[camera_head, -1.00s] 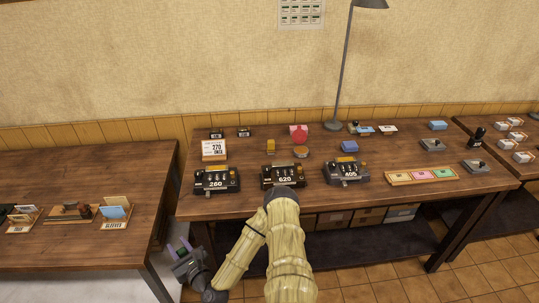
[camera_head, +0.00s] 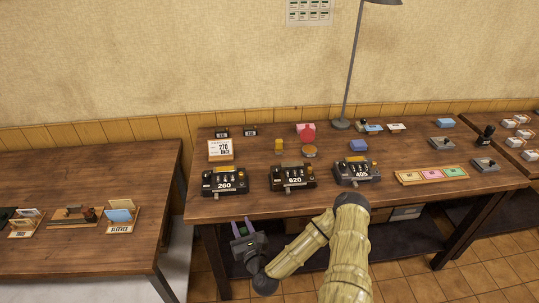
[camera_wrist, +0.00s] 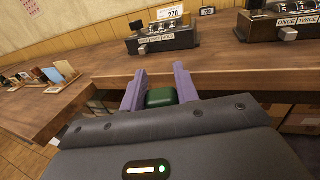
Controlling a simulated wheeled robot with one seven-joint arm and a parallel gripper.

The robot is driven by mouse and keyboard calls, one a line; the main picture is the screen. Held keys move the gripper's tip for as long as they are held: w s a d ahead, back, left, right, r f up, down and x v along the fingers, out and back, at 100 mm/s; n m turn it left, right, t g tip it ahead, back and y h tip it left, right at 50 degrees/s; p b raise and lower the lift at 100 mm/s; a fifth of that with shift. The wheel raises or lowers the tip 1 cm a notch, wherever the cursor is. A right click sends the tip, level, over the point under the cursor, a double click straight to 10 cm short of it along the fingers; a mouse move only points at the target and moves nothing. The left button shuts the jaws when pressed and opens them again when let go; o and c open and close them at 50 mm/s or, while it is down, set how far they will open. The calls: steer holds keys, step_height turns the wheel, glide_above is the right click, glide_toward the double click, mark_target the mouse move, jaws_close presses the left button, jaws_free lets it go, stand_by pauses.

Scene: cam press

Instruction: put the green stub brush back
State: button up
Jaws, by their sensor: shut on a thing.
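The green stub brush (camera_wrist: 161,97) shows in the wrist view as a dark green rounded block between the two purple fingers of my gripper (camera_wrist: 160,90). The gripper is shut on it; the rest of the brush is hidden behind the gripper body. In the head view my gripper (camera_head: 243,227) is just in front of the middle table's front edge, near its left end, below the black counter marked 260 (camera_head: 224,181). The brush is too small to make out clearly there.
The middle table (camera_head: 270,208) holds counters marked 620 (camera_head: 293,177) and 405 (camera_head: 357,171). A wooden tray with yellow, pink and green pads (camera_head: 432,174) lies to their right. A lamp (camera_head: 341,124) stands behind. Card holders (camera_head: 120,216) stand on the left table (camera_head: 80,258). A gap separates these tables.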

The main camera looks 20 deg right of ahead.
mark_target(243, 232)
steer(key=shift+d, duration=0.25)
steer(key=shift+f, duration=0.1)
step_height(243, 232, down, 4)
steer(key=b, duration=0.4)
steer(key=shift+r, duration=0.25)
steer(key=w+d+r+m+h, duration=0.1)
steer(key=w+d+r, duration=0.3)
steer(key=d+r, duration=0.5)
steer(key=w+d+r+m+h, duration=0.2)
steer(key=w+d+r+h, duration=0.2)
steer(key=d+r, duration=0.5)
steer(key=shift+w+r+g, duration=0.2)
steer(key=shift+g, duration=0.2)
